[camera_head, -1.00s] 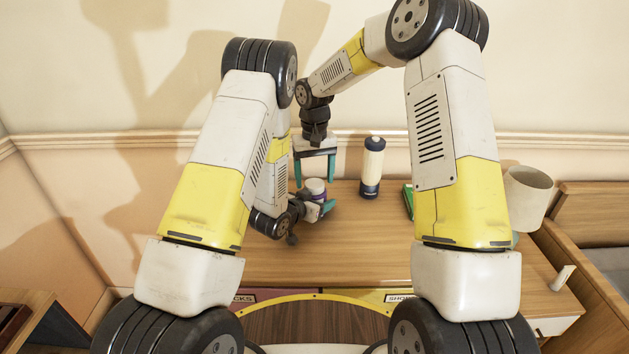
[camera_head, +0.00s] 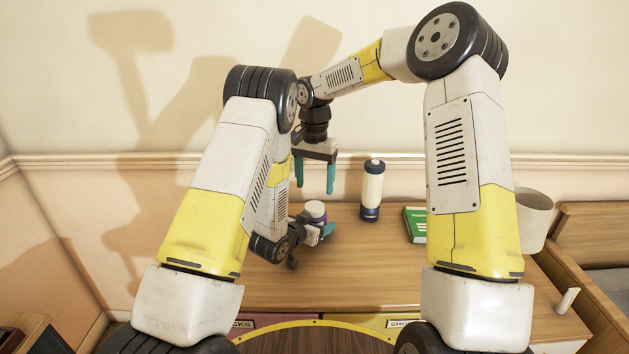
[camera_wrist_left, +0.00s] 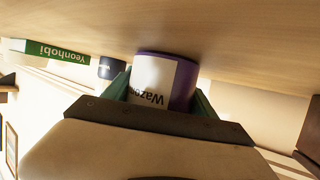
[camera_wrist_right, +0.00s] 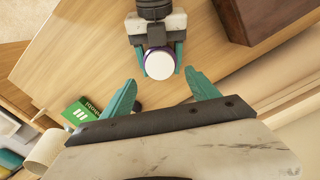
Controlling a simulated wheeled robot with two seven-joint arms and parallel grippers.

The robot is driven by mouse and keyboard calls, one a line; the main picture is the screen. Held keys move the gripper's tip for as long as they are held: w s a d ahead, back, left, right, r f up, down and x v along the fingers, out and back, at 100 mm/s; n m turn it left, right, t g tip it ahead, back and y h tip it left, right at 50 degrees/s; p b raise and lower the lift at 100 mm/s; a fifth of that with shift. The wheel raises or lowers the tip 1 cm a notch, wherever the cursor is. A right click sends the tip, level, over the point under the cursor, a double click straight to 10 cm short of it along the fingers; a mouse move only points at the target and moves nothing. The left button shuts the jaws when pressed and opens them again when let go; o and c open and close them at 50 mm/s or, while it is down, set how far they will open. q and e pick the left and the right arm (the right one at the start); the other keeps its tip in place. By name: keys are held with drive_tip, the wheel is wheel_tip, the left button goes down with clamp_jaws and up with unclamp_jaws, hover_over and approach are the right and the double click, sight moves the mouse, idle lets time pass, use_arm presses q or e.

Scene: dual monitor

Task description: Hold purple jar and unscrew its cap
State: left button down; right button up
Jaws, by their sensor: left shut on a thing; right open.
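The purple jar (camera_head: 315,210) has a white cap on top and a white label. It is upright above the desk, between the teal fingers of my left gripper (camera_head: 322,231), which is shut on its body. In the left wrist view the purple jar (camera_wrist_left: 178,80) shows between both fingers. My right gripper (camera_head: 315,189) points down, open and empty, above the jar and apart from it. In the right wrist view the white cap (camera_wrist_right: 159,64) lies just beyond the open fingertips, and a purple ring shows around it.
A cream bottle with dark ends (camera_head: 372,190) stands right of the jar on the wooden desk (camera_head: 350,275). A green book (camera_head: 415,224) lies further right, partly behind my right arm.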

sight(315, 206)
wheel_tip(315, 206, down, 8)
drive_tip(key=shift+r, duration=0.25)
drive_tip(key=c, duration=1.5)
drive_tip(key=shift+o, duration=0.2)
drive_tip(key=n, duration=0.6)
drive_tip(key=shift+r+n, duration=0.1)
drive_tip(key=shift+n, duration=0.3)
drive_tip(key=o, duration=1.5)
drive_tip(key=shift+o, duration=0.2)
